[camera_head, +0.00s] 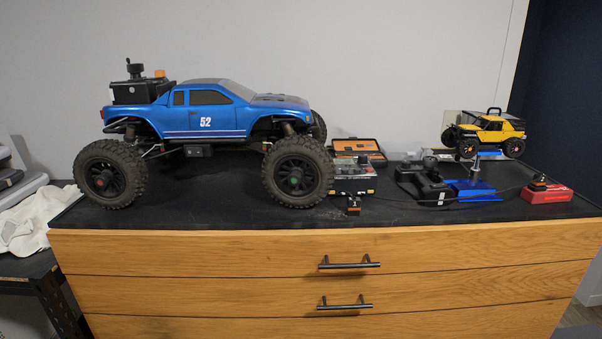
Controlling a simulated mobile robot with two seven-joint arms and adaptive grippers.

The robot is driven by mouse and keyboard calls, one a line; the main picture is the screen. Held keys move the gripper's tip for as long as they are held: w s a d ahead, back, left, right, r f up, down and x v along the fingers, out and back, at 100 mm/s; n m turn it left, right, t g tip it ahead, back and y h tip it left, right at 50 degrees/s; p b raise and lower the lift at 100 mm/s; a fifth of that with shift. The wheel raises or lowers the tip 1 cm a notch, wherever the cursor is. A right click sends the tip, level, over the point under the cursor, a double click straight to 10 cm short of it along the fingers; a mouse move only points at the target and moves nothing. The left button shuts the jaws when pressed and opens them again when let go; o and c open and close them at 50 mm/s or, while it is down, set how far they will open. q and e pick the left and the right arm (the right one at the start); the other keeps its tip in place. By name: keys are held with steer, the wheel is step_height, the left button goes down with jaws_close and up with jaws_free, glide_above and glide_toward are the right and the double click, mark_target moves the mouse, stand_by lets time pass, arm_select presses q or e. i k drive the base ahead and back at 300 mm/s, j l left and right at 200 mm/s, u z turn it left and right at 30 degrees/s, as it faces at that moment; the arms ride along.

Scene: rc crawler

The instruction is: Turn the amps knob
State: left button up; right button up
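No amps knob can be made out at this size. A small grey and black device (356,168), possibly a charger, sits on the black bench top right of the big truck's front wheel. A small black block with orange marks (354,191) is in front of it. A red box (546,194), possibly a battery, lies at the right with a dark connector on top and a thin cable running left. Neither of my grippers is in view.
A large blue truck (215,108) fills the left of the bench. A yellow crawler (490,131), a blue stand (473,190), a black device (424,184) and an open orange-edged case (358,147) stand at the right. Drawer handles (348,262) stick out in front.

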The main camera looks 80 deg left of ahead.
mark_target(363, 158)
steer(key=u, duration=2.1)
